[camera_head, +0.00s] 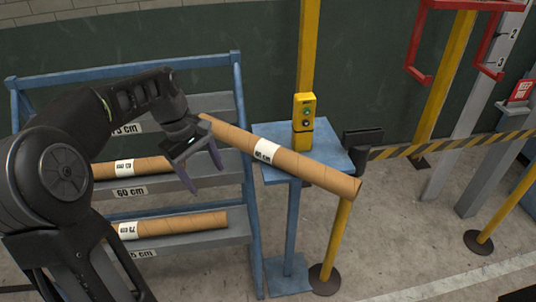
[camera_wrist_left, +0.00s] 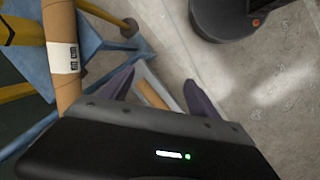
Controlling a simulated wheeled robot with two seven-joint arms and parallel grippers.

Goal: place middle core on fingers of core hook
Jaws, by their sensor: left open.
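The middle core (camera_head: 133,167) is a brown cardboard tube with a white label, lying on the rack's middle shelf, marked 60 cm. My arm hides part of it. The red core hook (camera_head: 416,52) is at the top right, with two fingers projecting low down. My left gripper (camera_head: 204,178) is open and empty, pointing down just right of the middle core's right end. Its spread fingers show in the left wrist view (camera_wrist_left: 158,88), with a piece of tan tube seen between and beyond them. My right gripper is not in view.
Another labelled core (camera_head: 315,170) slants across the blue stand (camera_head: 268,131), close right of my left gripper; it shows in the left wrist view (camera_wrist_left: 62,62). A lower core (camera_head: 185,224) lies on the bottom shelf. A yellow button box (camera_head: 303,112) and striped barrier (camera_head: 455,144) stand beyond.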

